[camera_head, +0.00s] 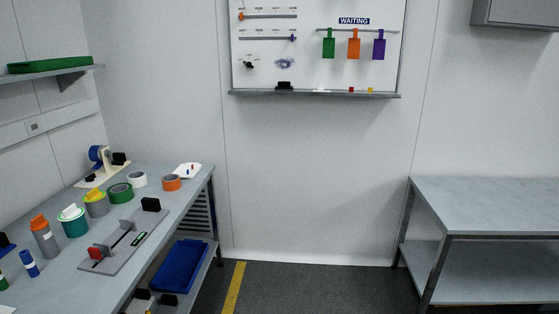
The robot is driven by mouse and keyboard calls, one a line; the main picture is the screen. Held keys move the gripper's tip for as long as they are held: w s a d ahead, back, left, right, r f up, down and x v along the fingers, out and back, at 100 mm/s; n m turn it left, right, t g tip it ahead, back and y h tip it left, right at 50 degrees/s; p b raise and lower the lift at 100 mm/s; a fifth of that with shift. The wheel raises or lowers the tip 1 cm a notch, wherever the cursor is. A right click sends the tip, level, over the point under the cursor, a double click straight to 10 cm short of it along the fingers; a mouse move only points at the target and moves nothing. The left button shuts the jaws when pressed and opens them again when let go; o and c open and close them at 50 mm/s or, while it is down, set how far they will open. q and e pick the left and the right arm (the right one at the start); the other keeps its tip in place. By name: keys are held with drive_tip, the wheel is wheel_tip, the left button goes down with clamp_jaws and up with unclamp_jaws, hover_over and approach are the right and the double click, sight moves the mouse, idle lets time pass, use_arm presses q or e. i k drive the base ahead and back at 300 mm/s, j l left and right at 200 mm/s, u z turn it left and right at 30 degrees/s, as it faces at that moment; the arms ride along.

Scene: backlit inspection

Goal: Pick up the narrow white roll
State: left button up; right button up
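A narrow white roll (138,180) stands on the left workbench (190,213). It sits between a green roll (121,194) on its left and an orange roll (172,183) on its right, apart from the orange one. Its top faces up and its centre hole is hard to make out. Neither of my grippers shows in the head view.
A grey fixture plate (105,256) with black and red parts lies in front of the rolls. A tape dispenser (99,165) stands behind. Several containers crowd the bench's left part. Below is a blue bin (179,266). Another table (490,203) stands right; the floor between is clear.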

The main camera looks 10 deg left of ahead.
sight(138, 179)
drive_tip(key=i+u, duration=0.1)
drive_tip(key=i, duration=0.8)
drive_tip(key=i+l, duration=0.2)
drive_tip(key=i, duration=0.75)
drive_tip(key=j+u, duration=0.05)
